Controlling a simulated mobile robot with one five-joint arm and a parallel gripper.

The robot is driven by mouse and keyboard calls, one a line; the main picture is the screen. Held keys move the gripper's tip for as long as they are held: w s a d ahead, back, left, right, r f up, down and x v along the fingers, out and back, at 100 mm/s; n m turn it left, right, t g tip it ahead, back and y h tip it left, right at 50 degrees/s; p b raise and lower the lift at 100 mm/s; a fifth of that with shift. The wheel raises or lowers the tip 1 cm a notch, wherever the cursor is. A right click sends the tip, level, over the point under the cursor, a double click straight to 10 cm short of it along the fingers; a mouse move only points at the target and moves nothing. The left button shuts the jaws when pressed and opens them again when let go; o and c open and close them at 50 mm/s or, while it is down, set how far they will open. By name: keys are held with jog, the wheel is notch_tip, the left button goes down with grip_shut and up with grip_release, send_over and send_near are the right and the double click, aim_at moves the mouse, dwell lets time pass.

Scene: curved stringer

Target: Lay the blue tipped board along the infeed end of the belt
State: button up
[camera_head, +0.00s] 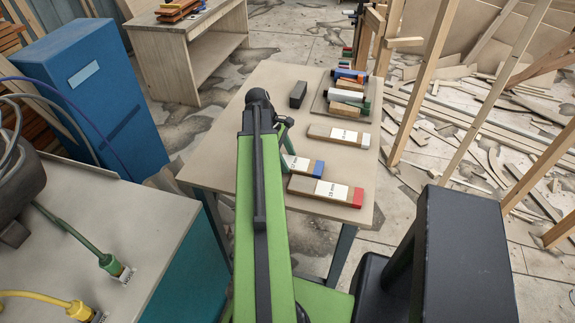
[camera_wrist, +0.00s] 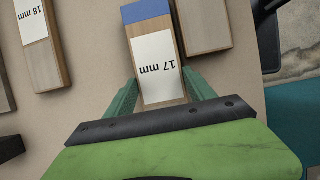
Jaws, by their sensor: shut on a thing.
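The blue tipped board (camera_wrist: 152,55) is wood with a blue end and a white "17 mm" label. In the wrist view its near part is between the green fingers of my gripper (camera_wrist: 163,92), which is shut on it. Its blue end points away from my gripper. In the head view the board (camera_head: 303,165) shows partly, the rest hidden behind my arm. I cannot tell whether it touches the table. I cannot make out the belt in either view.
A red tipped board (camera_head: 325,190) and a white tipped board (camera_head: 338,134) lie on either side on the table (camera_head: 225,165). A dark block (camera_head: 298,94) and a tray (camera_head: 318,103) of coloured pieces lie farther back. A blue cabinet (camera_head: 85,95) stands left.

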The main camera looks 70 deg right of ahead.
jog(key=shift+f, duration=0.4)
jog(key=o, duration=1.8)
jog(key=shift+r, duration=0.1)
jog(key=p+v, duration=1.1)
jog(key=v, duration=0.1)
jog(key=shift+r+p, duration=0.2)
jog(key=shift+p, duration=0.15)
